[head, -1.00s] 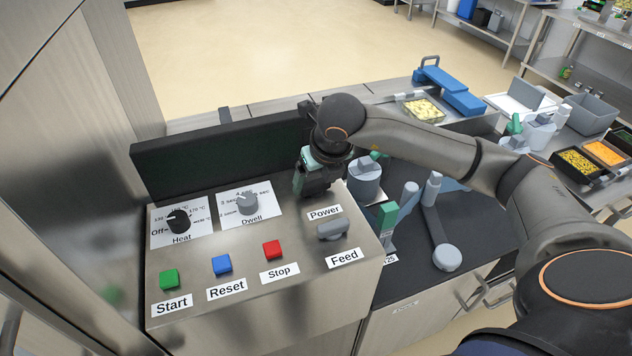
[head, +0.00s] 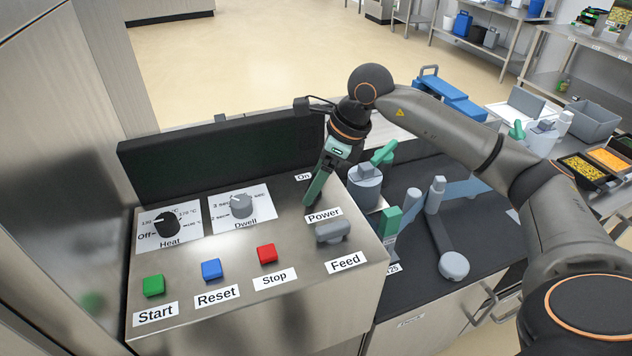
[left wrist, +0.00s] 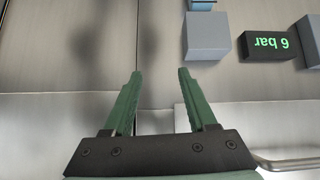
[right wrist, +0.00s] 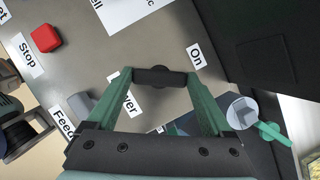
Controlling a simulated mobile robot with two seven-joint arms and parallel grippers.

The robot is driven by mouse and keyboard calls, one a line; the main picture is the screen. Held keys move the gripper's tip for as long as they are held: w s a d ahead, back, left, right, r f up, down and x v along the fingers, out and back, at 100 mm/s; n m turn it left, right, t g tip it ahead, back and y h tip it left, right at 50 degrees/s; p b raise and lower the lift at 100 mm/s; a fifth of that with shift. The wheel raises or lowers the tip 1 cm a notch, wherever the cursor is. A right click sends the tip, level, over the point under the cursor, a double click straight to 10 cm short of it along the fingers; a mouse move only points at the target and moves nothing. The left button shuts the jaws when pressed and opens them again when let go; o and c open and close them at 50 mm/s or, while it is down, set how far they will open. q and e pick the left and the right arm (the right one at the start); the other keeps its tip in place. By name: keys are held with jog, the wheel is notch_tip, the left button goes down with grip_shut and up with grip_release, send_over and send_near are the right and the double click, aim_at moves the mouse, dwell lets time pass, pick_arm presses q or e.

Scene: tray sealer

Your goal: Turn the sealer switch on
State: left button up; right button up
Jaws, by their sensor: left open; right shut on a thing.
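The sealer switch is a dark bar knob (right wrist: 158,77) on the steel panel, between the "On" label (right wrist: 197,56) and the partly covered "Power" label (right wrist: 129,96). My right gripper (right wrist: 159,75) is shut on it, one green finger at each end of the bar. In the head view my right gripper (head: 311,203) reaches down to the panel just above the "Power" label (head: 323,215) and hides the switch. The "On" label (head: 304,176) shows behind it. My left gripper (left wrist: 157,73) is open and empty, in front of a steel surface.
The panel also carries a Heat dial (head: 166,224), a Dwell dial (head: 240,205), green Start (head: 153,286), blue Reset (head: 211,269) and red Stop (head: 266,253) buttons, and a grey Feed knob (head: 333,232). A grey cylinder with a green handle (head: 365,185) stands close right of my right gripper.

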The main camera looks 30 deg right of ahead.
jog(key=n+g, duration=0.1)
jog(key=n, duration=0.2)
jog(key=n+g+y, duration=0.1)
jog(key=n, duration=0.2)
jog(key=shift+w+d+r+n, duration=0.1)
jog(key=shift+w+d+n, duration=0.1)
jog(key=shift+n, duration=0.1)
dwell(0.4)
jog(key=o, duration=1.1)
jog(key=shift+a, duration=0.1)
jog(key=shift+o, duration=0.2)
jog(key=v, duration=1.2)
jog(key=shift+w+d+r+p, duration=0.15)
jog(key=shift+d+r+p, duration=0.05)
jog(key=shift+p, duration=0.15)
